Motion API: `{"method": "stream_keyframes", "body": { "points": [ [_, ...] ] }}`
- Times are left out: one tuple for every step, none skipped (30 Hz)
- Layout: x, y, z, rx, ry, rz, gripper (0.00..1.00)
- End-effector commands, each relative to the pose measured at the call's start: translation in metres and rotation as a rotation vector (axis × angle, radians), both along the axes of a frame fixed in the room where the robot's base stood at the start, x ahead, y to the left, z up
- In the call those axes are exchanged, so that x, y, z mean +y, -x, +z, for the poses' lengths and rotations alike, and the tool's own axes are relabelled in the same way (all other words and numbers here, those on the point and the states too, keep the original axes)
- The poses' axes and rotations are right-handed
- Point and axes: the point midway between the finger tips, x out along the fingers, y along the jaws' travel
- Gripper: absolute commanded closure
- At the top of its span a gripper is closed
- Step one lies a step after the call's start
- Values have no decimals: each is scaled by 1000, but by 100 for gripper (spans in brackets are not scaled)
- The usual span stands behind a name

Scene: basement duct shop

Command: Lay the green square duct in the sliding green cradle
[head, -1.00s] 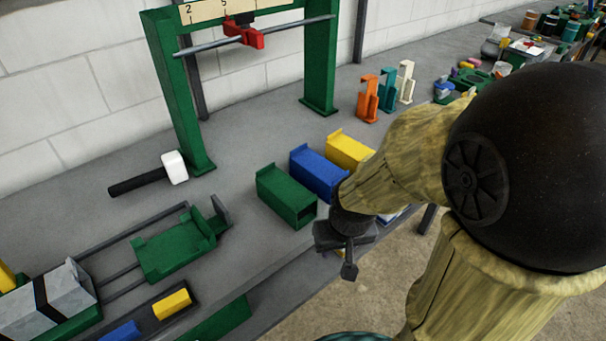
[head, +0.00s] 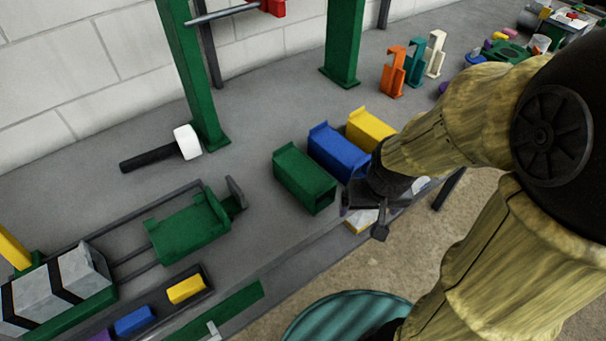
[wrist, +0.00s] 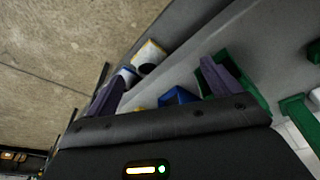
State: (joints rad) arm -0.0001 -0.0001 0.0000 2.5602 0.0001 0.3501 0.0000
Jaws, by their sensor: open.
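The green square duct (head: 303,182) lies on the bench with its open end facing the front edge. It is the leftmost of three ducts. The green cradle (head: 188,234) sits on rails to its left and looks empty. My gripper (head: 364,216) is at the bench's front edge, just right of the green duct and in front of the blue one, apart from the green duct as far as I can tell. In the wrist view my gripper (wrist: 163,90) shows two spread purple fingers with nothing held. A green piece, likely the duct (wrist: 246,84), shows behind the right finger.
A blue duct (head: 337,152) and a yellow duct (head: 370,131) stand close right of the green one. A white-headed mallet (head: 186,143) and a green frame post (head: 196,90) are behind. Strapped grey blocks (head: 80,273) sit left of the cradle. Bare bench separates duct and cradle.

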Motion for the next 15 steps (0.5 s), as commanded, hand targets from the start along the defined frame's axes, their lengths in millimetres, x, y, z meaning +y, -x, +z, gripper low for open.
{"method": "stream_keyframes", "body": {
  "points": [
    [0,0,22,-1,0,0,11],
    [0,0,30,-1,0,0,11],
    [0,0,41,-1,0,0,11],
    [0,0,49,0,0,0,11],
    [0,0,57,0,0,0,11],
    [0,-1,68,0,0,1,11],
    [0,-1,75,0,0,2,11],
    [0,-1,82,1,1,4,11],
    [1,-2,90,2,1,6,11],
    [1,-2,97,3,1,8,11],
    [2,-3,102,4,2,11,11],
    [2,-4,109,5,3,16,11],
    [3,-5,114,6,4,20,11],
    [3,-6,119,8,4,25,11],
    [5,-8,124,11,6,33,11]
  ]
}}
